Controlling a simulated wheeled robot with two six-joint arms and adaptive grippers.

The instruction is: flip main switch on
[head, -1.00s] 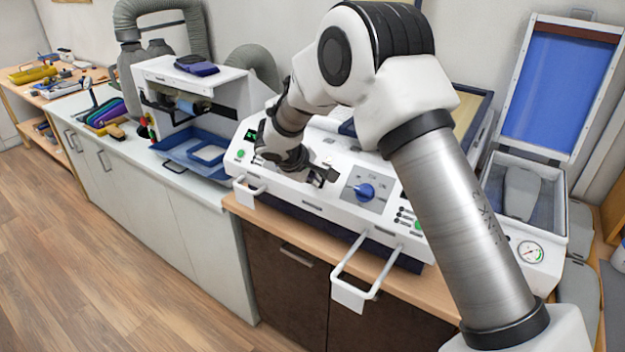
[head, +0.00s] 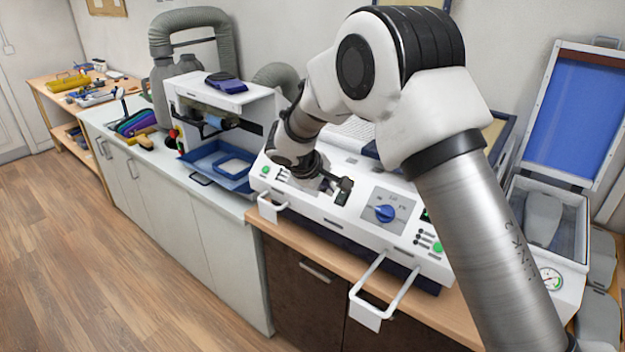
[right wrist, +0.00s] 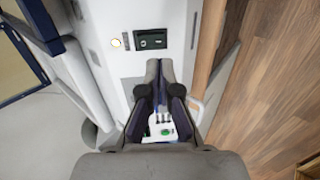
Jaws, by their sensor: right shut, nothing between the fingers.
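The white machine (head: 325,215) on the wooden-topped bench has a blue knob (head: 385,213) on a grey plate. My right gripper (head: 343,190) is over its panel, to the left of the knob. In the right wrist view, the right gripper (right wrist: 160,70) is shut with its fingers together and nothing held. A green button (right wrist: 165,132) shows between the finger bases. My arm hides part of the panel. My left gripper is not in view.
Two white handles, one a long bar (head: 383,285), stick out at the machine's front. A white unit with a blue tray (head: 200,155) stands to the left. An open blue-lidded box (head: 570,110) is to the right. The wooden floor in front is clear.

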